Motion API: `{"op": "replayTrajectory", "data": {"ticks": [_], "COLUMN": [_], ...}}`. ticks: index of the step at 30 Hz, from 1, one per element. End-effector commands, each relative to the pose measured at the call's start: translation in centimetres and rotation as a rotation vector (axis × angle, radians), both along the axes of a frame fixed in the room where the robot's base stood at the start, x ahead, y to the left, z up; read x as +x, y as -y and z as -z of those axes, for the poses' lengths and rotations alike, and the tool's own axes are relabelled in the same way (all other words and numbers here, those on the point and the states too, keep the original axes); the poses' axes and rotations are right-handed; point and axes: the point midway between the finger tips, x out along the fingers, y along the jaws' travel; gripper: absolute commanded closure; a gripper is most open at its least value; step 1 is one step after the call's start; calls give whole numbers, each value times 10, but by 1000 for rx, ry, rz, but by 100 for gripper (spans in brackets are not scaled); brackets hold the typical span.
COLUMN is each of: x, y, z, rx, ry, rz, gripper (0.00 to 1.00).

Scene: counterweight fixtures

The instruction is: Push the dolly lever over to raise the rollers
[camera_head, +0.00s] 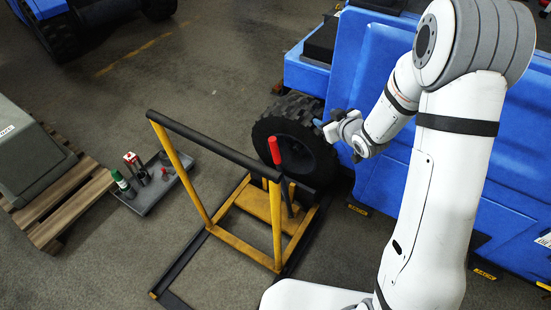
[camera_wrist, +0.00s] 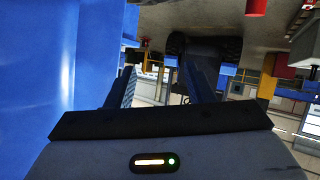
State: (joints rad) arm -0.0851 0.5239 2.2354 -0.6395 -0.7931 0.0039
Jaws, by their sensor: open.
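The dolly (camera_head: 262,238) has a yellow frame, dark side rails and a black push bar; it stands on the floor by a vehicle wheel. Its lever (camera_head: 274,152) has a red grip on a dark shaft and stands nearly upright, top leaning slightly left. My gripper (camera_head: 338,139) is right of the red grip, apart from it, beside the blue vehicle. In the wrist view my gripper (camera_wrist: 162,88) is open, with nothing between its fingers. A red piece at that view's top right may be the lever grip; I cannot tell. The rollers cannot be made out.
The blue vehicle (camera_head: 375,65) with its black tyre (camera_head: 300,133) stands close behind and right of my gripper. A grey tray (camera_head: 150,198) with bottles and a wooden pallet (camera_head: 75,200) bearing a grey case lie left. Floor between tray and dolly is clear.

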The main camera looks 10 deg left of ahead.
Motion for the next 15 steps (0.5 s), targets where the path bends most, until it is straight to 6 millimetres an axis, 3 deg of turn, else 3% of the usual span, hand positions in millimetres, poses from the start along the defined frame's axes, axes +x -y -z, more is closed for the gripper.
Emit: {"op": "replayTrajectory", "data": {"ticks": [1, 6, 12, 15], "x": [0, -8, -29, -38], "y": [-12, -48, -78, -86], "z": [33, 92, 145, 160], "rx": [32, 165, 333, 399], "ry": [14, 80, 132, 149], "rz": [-44, -190, -325, -368], "gripper": [52, 52, 52, 52]}}
